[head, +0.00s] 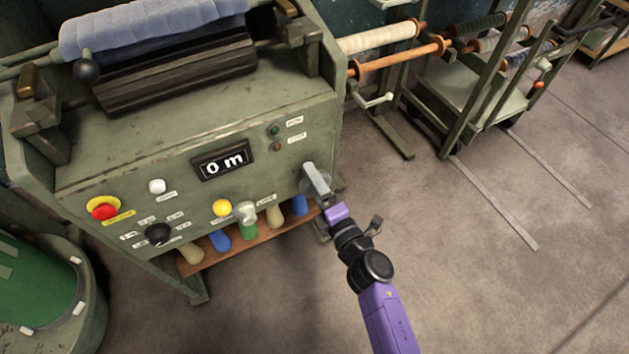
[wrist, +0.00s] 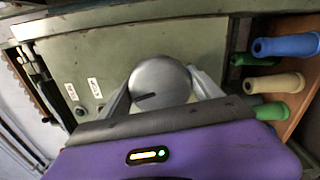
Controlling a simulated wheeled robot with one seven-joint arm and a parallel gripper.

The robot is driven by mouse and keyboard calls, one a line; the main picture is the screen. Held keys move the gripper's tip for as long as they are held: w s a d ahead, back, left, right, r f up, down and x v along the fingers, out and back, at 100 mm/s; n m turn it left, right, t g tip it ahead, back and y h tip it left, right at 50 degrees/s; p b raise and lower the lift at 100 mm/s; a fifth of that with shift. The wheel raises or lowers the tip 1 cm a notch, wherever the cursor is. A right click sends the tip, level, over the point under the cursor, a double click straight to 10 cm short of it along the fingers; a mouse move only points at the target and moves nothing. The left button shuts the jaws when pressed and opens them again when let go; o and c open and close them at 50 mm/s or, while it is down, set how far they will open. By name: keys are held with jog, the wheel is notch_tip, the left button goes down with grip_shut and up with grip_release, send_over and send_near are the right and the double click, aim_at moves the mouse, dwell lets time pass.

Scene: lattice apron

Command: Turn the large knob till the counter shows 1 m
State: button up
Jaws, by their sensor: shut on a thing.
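The large knob (wrist: 159,82) is a round grey metal knob with a dark pointer line, on the right of the green machine's front panel. In the wrist view it sits between the two fingers of my gripper (wrist: 163,88), which is shut on it. In the head view my gripper (head: 318,182) reaches the panel from the lower right and mostly hides the knob. The counter (head: 223,160) is a dark display on the panel and reads "0 m".
The panel also carries a red button on yellow (head: 104,209), a white button (head: 157,186), a yellow button (head: 222,207) and a small black knob (head: 157,234). Coloured spools lie on a wooden shelf (head: 240,251) below. Open floor (head: 480,260) is at the right.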

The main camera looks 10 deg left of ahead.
jog(key=o, duration=1.4)
jog(key=p+v, duration=0.2)
jog(key=v, duration=0.5)
jog(key=shift+s+d, duration=0.25)
jog(key=shift+s, duration=0.1)
